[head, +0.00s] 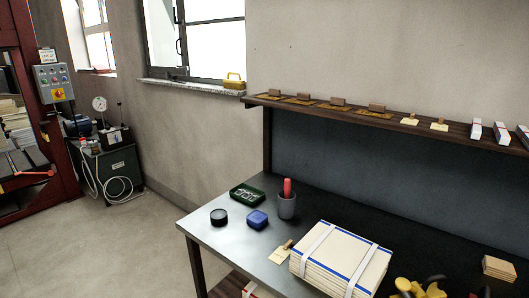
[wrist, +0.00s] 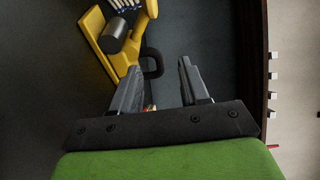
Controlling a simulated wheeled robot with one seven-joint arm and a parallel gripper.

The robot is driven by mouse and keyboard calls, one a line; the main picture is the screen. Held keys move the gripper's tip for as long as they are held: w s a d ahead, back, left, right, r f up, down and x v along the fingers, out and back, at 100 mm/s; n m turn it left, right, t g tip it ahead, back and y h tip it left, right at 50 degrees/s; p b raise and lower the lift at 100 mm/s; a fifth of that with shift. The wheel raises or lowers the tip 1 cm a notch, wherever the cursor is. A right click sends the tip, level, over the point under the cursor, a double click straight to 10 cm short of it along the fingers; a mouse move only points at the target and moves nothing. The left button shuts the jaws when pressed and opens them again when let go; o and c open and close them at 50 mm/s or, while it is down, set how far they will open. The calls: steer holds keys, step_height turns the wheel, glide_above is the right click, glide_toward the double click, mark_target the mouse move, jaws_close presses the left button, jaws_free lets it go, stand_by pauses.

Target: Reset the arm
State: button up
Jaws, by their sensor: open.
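My gripper (wrist: 161,68) shows in the wrist view, with its two dark fingers apart and nothing visible held between them. Beyond the left finger is a yellow tool (wrist: 98,30) with a dark grey cylinder and a dark loop. I cannot tell whether the finger touches it. In the head view my gripper does not show. A yellow and dark object (head: 418,288) is cut off at the lower edge there. No loose cloth is clear in either view.
A wooden shelf (head: 420,126) runs above.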

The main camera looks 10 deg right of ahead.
steer(key=w+a+r+n+g+y+p, duration=0.1)
steer(key=w+a+r+n+g+y, duration=0.1)
steer(key=w+a+n+y, duration=0.3)
steer(key=w+a+r+n+g+y, duration=0.1)
steer(key=a+n+y, duration=0.15)
steer(key=a, duration=0.45)
steer(key=w+a+r+n+g+y+p, duration=0.1)
steer(key=w+a+r+n+g+y, duration=0.15)
steer(key=a+n, duration=0.3)
steer(key=s+a+r+n+g+p, duration=0.1)
steer(key=s+a+r+n+g, duration=0.15)
steer(key=a, duration=0.35)
steer(key=s+a+r+n+g+p, duration=0.1)
steer(key=a+r+n+g, duration=0.15)
steer(key=a, duration=0.35)
steer(key=s+a+r+n+h+p, duration=0.1)
steer(key=s+a+r+h, duration=0.1)
steer(key=s+r, duration=0.3)
steer(key=s+a+r+n+h+p, duration=0.1)
steer(key=s+a+r+h+p, duration=0.1)
steer(key=s+r, duration=0.4)
steer(key=s, duration=0.3)
steer(key=shift+a+r+n+g+h, duration=0.25)
steer(key=shift+a+n+g+h, duration=0.1)
steer(key=shift+n+h, duration=0.05)
steer(key=shift+s, duration=0.1)
